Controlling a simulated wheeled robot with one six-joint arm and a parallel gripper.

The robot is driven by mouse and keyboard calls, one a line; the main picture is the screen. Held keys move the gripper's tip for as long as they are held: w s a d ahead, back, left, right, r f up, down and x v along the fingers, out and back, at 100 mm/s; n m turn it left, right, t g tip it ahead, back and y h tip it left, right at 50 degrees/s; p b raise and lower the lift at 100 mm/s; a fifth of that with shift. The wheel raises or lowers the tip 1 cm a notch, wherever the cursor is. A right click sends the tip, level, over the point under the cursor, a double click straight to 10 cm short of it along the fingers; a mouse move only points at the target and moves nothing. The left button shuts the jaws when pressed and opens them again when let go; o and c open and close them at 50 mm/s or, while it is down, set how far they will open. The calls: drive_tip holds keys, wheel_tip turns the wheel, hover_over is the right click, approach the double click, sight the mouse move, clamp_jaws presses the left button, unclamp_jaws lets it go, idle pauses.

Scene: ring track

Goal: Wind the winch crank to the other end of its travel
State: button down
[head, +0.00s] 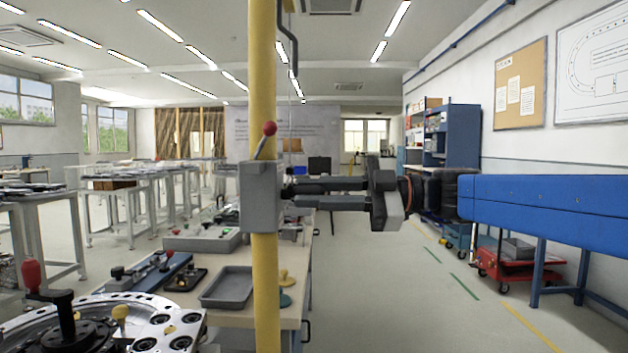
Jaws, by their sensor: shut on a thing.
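A grey winch box (260,198) is fixed to a yellow upright post (265,310) near the middle of the head view. A short lever with a red knob (269,129) leans up and to the right from its top. My gripper (287,190) reaches in from the right with its fingers level, tips at the box's right side. It is shut on a part of the winch there, which I take to be the winch crank; the held part is mostly hidden by the fingers and box.
Behind the post, a workbench (190,312) carries a grey tray (227,287) and a control box (203,239). A round metal fixture (60,310) with a red-knobbed handle is at lower left. A black bent rod (291,45) hangs beside the post top.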

drive_tip(key=shift+f, duration=1.95)
drive_tip(key=c, duration=1.6)
unclamp_jaws()
drive_tip(key=shift+s+d, duration=0.15)
drive_tip(key=shift+d, duration=4.2)
drive_tip(key=shift+s+d, duration=0.1)
drive_tip(key=shift+d, duration=4.25)
